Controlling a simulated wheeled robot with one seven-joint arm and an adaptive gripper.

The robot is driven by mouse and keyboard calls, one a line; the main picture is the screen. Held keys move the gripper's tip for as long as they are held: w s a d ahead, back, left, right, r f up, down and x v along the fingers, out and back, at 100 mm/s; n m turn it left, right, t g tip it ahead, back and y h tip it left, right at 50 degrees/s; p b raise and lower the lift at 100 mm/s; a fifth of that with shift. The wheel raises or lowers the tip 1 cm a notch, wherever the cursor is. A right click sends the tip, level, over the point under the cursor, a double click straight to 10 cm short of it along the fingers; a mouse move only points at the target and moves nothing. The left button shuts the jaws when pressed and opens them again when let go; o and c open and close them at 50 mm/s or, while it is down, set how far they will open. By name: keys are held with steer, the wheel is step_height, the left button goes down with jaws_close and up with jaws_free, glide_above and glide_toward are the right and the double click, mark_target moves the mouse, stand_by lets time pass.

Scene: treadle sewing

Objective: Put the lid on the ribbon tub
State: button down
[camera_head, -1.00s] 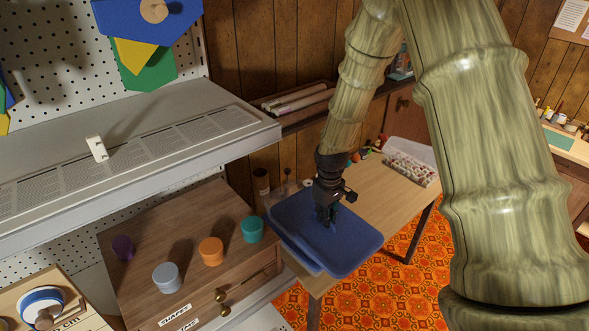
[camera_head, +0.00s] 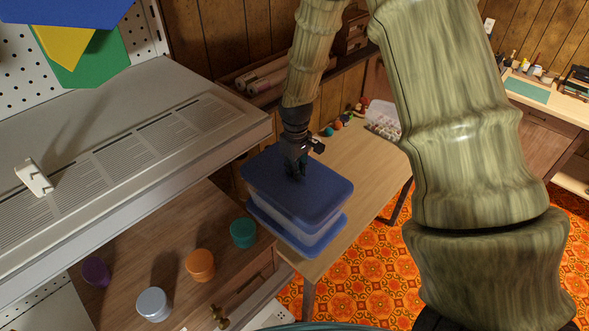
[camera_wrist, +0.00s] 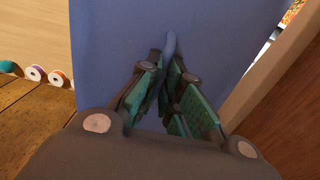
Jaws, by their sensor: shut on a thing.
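The blue lid (camera_head: 322,192) is a wide rounded rectangle with a raised grip (camera_wrist: 170,43) on top. My gripper (camera_head: 296,175) comes down from above and is shut on that grip; the fingers also show in the wrist view (camera_wrist: 168,80). Below the lid are a pale, see-through box wall (camera_head: 297,218) and a lower blue layer (camera_head: 283,236). I cannot tell whether the lid touches what is under it. A clear tub (camera_head: 380,128) with several small rolls stands farther back on the table, partly hidden by my arm.
The wooden table (camera_head: 362,165) has bare room right of the lid. Several spools (camera_wrist: 36,73) lie near its back edge. A brown cabinet with teal (camera_head: 243,233), orange (camera_head: 201,265), pale blue (camera_head: 153,303) and purple (camera_head: 96,271) pots stands left, below a grey shelf (camera_head: 120,150).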

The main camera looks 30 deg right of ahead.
steer(key=shift+w+f, duration=0.2)
steer(key=shift+f, duration=0.1)
steer(key=shift+s+f, duration=0.2)
steer(key=shift+s, duration=0.1)
steer(key=shift+f+b, duration=0.15)
steer(key=shift+b, duration=0.15)
steer(key=shift+w+f+b, duration=0.15)
steer(key=shift+f+b, duration=0.15)
steer(key=shift+f, duration=0.55)
steer(key=shift+f+b, duration=0.3)
steer(key=shift+f, duration=0.25)
steer(key=shift+f+b, duration=0.45)
steer(key=shift+f, duration=0.85)
steer(key=c, duration=1.5)
jaws_free()
